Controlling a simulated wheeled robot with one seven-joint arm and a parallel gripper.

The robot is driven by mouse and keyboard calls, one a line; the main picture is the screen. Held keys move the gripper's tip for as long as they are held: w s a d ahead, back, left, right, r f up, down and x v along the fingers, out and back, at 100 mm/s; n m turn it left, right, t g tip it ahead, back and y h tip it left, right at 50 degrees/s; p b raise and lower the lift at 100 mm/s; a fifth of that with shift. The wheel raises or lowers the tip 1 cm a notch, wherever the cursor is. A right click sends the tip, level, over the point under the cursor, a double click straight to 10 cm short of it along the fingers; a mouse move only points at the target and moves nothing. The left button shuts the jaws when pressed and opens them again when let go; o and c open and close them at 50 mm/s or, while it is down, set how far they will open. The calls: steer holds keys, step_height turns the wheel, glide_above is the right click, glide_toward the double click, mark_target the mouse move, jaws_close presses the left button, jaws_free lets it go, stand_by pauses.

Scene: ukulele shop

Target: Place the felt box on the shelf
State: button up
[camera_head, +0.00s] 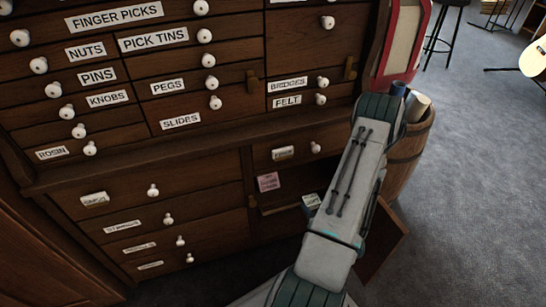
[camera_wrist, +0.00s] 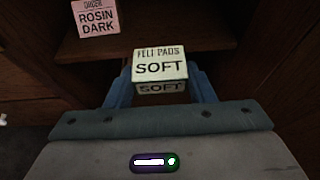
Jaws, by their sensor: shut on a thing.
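The felt box (camera_wrist: 160,67) is a small pale box marked "FELT PADS SOFT". In the wrist view it sits between the two blue fingers of my gripper (camera_wrist: 161,84), which is shut on it. In the head view the felt box (camera_head: 311,201) shows beside my forearm, in front of the open cupboard; my arm hides the gripper there. The shelf (camera_wrist: 120,45) is a dark wooden board inside the cupboard, ahead of the box in the wrist view. It also shows in the head view (camera_head: 285,208). I cannot tell whether the box touches the shelf.
A pink box marked "ROSIN DARK" (camera_wrist: 96,17) stands on the shelf at the left; it also shows in the head view (camera_head: 268,182). The cupboard door (camera_head: 384,242) hangs open at the right. A wooden barrel (camera_head: 408,155) stands beside the cabinet. Carpet is clear farther right.

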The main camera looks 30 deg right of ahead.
steer(key=b, duration=0.4)
glide_toward(293, 174)
steer(key=w, duration=0.2)
steer(key=w+d, duration=0.1)
steer(key=w, duration=0.2)
steer(key=shift+d, duration=0.15)
steer(key=w+b, duration=0.1)
steer(key=w, duration=0.1)
steer(key=w+d, duration=0.1)
steer(key=w, duration=0.1)
steer(key=shift+b, duration=0.35)
steer(key=shift+s+f+b, duration=0.15)
steer(key=shift+f+b, duration=0.25)
steer(key=shift+f, duration=0.35)
steer(key=shift+r, duration=0.1)
steer(key=shift+a, duration=0.1)
steer(key=o, duration=1)
steer(key=shift+f, duration=0.2)
steer(key=shift+o, duration=0.2)
